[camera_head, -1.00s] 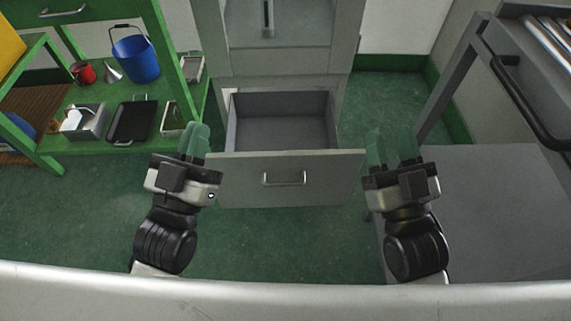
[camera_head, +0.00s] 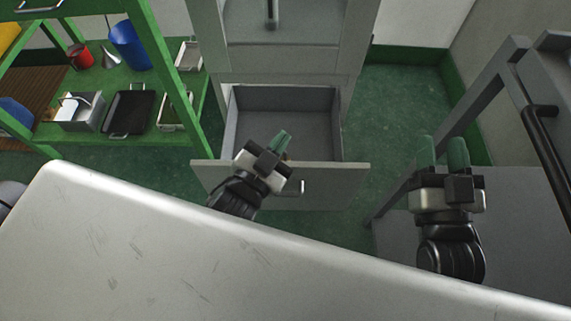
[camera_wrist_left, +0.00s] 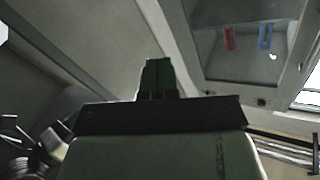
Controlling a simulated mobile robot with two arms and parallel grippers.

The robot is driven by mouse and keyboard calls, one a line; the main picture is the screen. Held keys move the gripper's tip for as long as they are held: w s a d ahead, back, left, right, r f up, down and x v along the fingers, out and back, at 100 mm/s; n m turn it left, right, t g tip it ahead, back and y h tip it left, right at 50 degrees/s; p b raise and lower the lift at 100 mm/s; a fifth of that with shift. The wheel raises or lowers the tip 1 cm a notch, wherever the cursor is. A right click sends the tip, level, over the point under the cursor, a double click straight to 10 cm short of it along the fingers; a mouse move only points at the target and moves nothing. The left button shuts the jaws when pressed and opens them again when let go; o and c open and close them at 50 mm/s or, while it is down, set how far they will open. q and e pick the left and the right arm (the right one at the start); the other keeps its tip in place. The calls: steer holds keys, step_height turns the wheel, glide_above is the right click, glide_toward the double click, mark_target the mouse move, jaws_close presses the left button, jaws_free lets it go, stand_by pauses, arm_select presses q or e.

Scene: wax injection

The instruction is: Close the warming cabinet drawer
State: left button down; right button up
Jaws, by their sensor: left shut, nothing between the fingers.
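The grey drawer (camera_head: 335,182) of the warming cabinet (camera_head: 290,62) is pulled out and looks empty in the head view. Its front carries a metal handle (camera_head: 301,187), partly hidden by my left gripper (camera_head: 283,142). That gripper is shut and empty, and overlaps the drawer front's top edge in the picture; I cannot tell if it touches. Its closed fingers also show in the left wrist view (camera_wrist_left: 157,76). My right gripper (camera_head: 443,153) is to the right of the drawer, with a gap between its fingers and nothing in it.
A green shelf (camera_head: 88,130) at left holds a blue bucket (camera_head: 130,46), a red container (camera_head: 81,57) and a black tray (camera_head: 130,112). A grey frame table with a black handle (camera_head: 545,140) stands at right. Green floor (camera_head: 405,110) is clear between cabinet and table.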

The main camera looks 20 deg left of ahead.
arm_select(q)
steer(key=s+d+f+m+g+y+p, duration=0.1)
steer(key=s+f+m+g+y, duration=0.1)
steer(key=s+f+m+y, duration=0.45)
steer(key=s+d+f+m+g+y+p, duration=0.15)
steer(key=s+f, duration=0.25)
steer(key=f, duration=0.6)
steer(key=x, duration=0.4)
steer(key=b+x, duration=0.1)
steer(key=x, duration=0.3)
steer(key=a+x, duration=0.1)
steer(key=x, duration=0.3)
steer(key=shift+w+a+r, duration=0.1)
steer(key=shift+w+r, duration=0.05)
steer(key=shift+r, duration=0.05)
steer(key=shift+w+a, duration=0.2)
steer(key=shift+w, duration=0.5)
arm_select(e)
steer(key=shift+w+d+f+g+h, duration=0.1)
steer(key=shift+d+f+g+h, duration=0.05)
steer(key=shift+f+g, duration=0.45)
steer(key=shift+w+d+f+g+h, duration=0.15)
steer(key=shift+d+f+g+h, duration=0.05)
steer(key=shift+f+g, duration=0.3)
steer(key=shift+w+d+f+g+h, duration=0.1)
steer(key=shift+d+f+g+h, duration=0.05)
steer(key=shift+f+g, duration=0.45)
